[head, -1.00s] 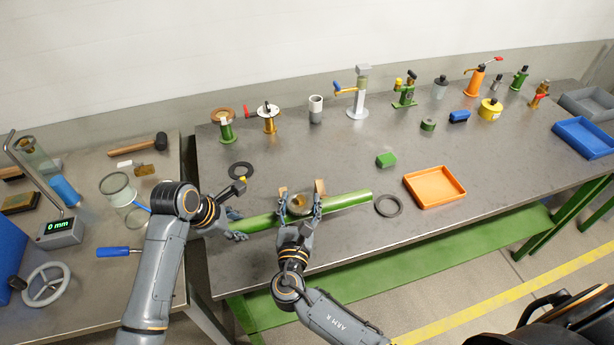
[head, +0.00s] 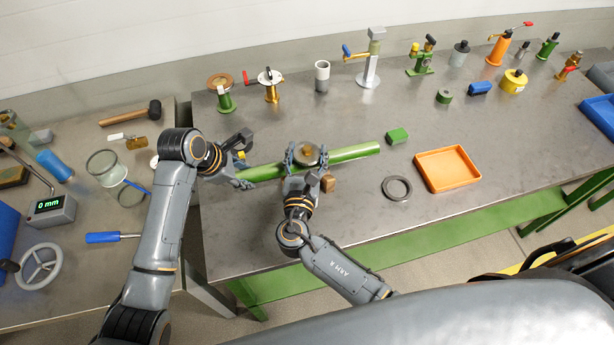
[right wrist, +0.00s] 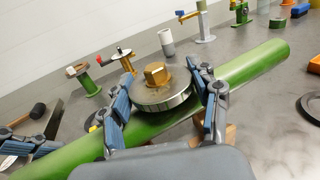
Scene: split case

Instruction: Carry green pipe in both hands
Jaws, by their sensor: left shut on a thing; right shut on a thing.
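The green pipe (head: 355,152) lies across the front left of the main bench in the head view, its right end tilted slightly toward the back. A round metal disc with a brass hex piece (right wrist: 155,75) sits at the pipe's middle. My left gripper (head: 243,176) is shut on the pipe near its left end. My right gripper (head: 306,160) is shut at its middle, its fingers either side of the disc; the exact contact is partly hidden. In the right wrist view the pipe (right wrist: 255,65) runs behind the fingers.
A wooden block (head: 328,183) shows in front of the pipe. Several fittings stand along the back. A side bench with tools (head: 115,237) is at left.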

